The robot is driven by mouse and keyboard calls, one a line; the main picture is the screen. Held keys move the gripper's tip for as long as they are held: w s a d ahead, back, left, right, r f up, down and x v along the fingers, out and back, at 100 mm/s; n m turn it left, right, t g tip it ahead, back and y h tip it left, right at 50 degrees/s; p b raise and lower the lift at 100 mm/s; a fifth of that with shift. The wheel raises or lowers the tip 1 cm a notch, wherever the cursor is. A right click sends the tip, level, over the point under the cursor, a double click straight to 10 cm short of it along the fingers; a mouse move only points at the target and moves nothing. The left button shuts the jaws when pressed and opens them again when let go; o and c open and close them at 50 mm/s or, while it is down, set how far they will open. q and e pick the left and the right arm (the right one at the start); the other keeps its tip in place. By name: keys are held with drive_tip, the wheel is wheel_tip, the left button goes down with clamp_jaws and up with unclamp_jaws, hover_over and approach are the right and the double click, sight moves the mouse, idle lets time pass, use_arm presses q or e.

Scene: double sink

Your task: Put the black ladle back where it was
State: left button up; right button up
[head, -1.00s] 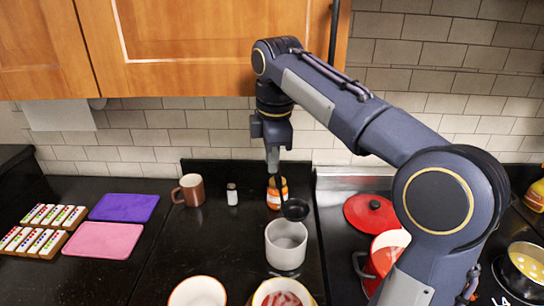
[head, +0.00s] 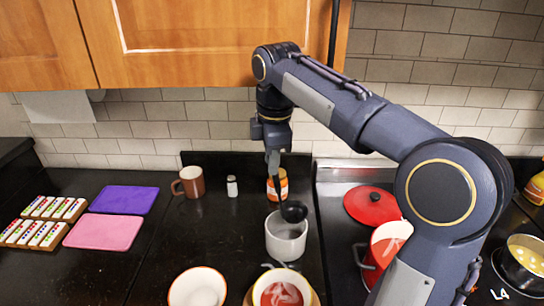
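The black ladle (head: 293,211) hangs from my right gripper (head: 273,158), which is shut on its handle. Its bowl overlaps the rim of a light grey cylindrical pot (head: 286,243) on the black counter. I cannot tell whether the bowl is just above the opening or slightly inside it. My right arm reaches in from the right, across the stove. My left gripper is not in view.
An orange-labelled jar (head: 277,188) stands just behind the ladle. A brown mug (head: 190,182) and a small shaker (head: 232,187) stand to the left. Two bowls sit in front, one white (head: 197,290). A red pot (head: 382,262) and red lid (head: 372,206) are to the right.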

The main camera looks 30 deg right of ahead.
drive_tip(key=shift+o, duration=1.2)
wheel_tip(320, 180, up, 13)
drive_tip(key=s+p, duration=0.1)
drive_tip(key=p, duration=0.2)
drive_tip(key=s+a+f+m+t+y, duration=0.2)
drive_tip(key=s+a+f+m, duration=0.1)
drive_tip(key=s+f+m, duration=0.5)
drive_tip(key=s+a+f+m+t+y, duration=0.2)
drive_tip(key=s+a+f+m, duration=0.2)
drive_tip(key=s+f+m, duration=0.4)
drive_tip(key=s+f, duration=0.5)
drive_tip(key=f, duration=0.4)
drive_tip(key=shift+a, duration=0.15)
drive_tip(key=shift+s, duration=0.1)
